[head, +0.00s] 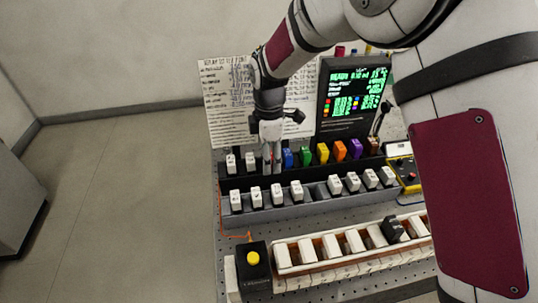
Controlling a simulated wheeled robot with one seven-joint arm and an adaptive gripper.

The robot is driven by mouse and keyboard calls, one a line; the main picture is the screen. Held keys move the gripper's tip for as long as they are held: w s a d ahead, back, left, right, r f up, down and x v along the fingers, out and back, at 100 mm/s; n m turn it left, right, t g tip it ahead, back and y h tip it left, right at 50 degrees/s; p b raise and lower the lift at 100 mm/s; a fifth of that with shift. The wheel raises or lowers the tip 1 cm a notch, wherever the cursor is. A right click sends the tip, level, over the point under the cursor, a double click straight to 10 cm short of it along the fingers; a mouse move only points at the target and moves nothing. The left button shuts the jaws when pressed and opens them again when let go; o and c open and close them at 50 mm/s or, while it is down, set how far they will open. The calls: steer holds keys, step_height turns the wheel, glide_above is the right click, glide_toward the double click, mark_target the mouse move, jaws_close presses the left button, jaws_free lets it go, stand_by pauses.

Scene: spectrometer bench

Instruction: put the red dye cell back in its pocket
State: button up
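My gripper (272,166) points down over the back black rack (225,180), between a white-capped cell (250,161) on its left and the blue cell (289,157) on its right. Its fingers are close together, with their tips at the height of the cell tops. I cannot make out a red dye cell for sure; the fingers hide what is between or behind them. The row goes on to the right with a green cell (305,156), a yellow cell (322,152), an orange cell (340,150), a purple cell (355,148) and a brown one (373,146).
In front stands a grey rack (316,200) with several white-capped cells and an empty stretch in its middle. Nearer are a wooden-edged tray (280,265) of white blocks and a black box with a yellow button (253,258). A screen (354,95) stands behind the cells.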

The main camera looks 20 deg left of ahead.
step_height(320, 180, up, 12)
steer(key=b, duration=0.2)
steer(key=s+d+r+m+t, duration=0.1)
steer(key=s+d+r+m, duration=0.1)
steer(key=d+r+m, duration=0.65)
steer(key=s+d+r+m+t, duration=0.1)
steer(key=s+d, duration=0.2)
steer(key=d, duration=0.3)
steer(key=s+d+r+m+t, duration=0.1)
steer(key=s+d+r+m, duration=0.15)
steer(key=d, duration=0.45)
steer(key=s+d+f+m+t, duration=0.2)
steer(key=s+d+f+m, duration=0.1)
steer(key=s+d+m, duration=0.8)
steer(key=s, duration=0.4)
steer(key=shift+d+f, duration=0.2)
steer(key=shift+d, duration=0.2)
